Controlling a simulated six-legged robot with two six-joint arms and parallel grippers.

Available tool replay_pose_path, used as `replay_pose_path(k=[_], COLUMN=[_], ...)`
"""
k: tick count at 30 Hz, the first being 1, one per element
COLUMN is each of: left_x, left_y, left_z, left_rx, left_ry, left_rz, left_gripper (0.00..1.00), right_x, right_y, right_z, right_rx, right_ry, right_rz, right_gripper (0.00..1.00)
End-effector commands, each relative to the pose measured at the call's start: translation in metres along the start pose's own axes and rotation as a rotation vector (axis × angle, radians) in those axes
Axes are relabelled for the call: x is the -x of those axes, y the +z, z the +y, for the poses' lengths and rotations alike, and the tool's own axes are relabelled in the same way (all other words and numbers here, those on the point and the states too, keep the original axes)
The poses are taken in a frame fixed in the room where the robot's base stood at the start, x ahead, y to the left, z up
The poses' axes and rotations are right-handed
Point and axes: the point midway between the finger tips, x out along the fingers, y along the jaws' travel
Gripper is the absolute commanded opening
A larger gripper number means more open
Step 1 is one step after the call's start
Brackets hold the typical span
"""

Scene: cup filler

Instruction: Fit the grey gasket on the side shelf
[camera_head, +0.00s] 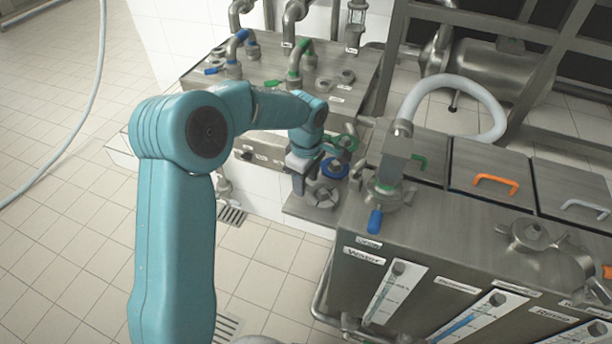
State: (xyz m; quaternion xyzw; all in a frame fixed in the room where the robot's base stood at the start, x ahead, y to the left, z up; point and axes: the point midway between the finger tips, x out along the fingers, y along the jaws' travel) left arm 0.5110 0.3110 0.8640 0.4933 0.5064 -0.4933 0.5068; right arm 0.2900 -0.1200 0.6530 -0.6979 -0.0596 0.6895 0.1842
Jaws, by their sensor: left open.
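The side shelf (308,212) is a small metal ledge between the tiled block and the steel tank unit. A grey round part (323,195) lies at its near end; it may be the grey gasket, but it is too small to be sure. A blue ring (335,169) lies behind it, and a green ring (346,143) behind that. My left gripper (299,184) is open and points down just left of the grey part and the blue ring. I cannot tell whether it touches either. My right gripper is not in view.
The steel tank unit (420,265) with a blue-handled valve (375,221) stands close on the right. A steel counter (262,72) with pipes and valves is behind. A white hose (478,92) arches at the back right.

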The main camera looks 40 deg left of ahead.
Motion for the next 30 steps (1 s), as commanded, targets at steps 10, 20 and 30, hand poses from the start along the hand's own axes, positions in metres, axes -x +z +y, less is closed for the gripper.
replay_pose_path(k=[10,20,30], left_x=[0.057,0.138,0.169], left_y=[0.000,0.000,0.000], left_z=[0.001,0.001,0.000], left_rx=[0.000,0.000,-0.001], left_ry=[0.007,0.005,0.000], left_rz=[0.000,-0.001,0.000], left_gripper=[0.50,0.50,0.50], right_x=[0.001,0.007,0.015], right_y=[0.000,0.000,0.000], right_z=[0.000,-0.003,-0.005], right_rx=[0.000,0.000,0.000], right_ry=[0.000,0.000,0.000], right_rz=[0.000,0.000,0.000], right_gripper=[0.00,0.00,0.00])
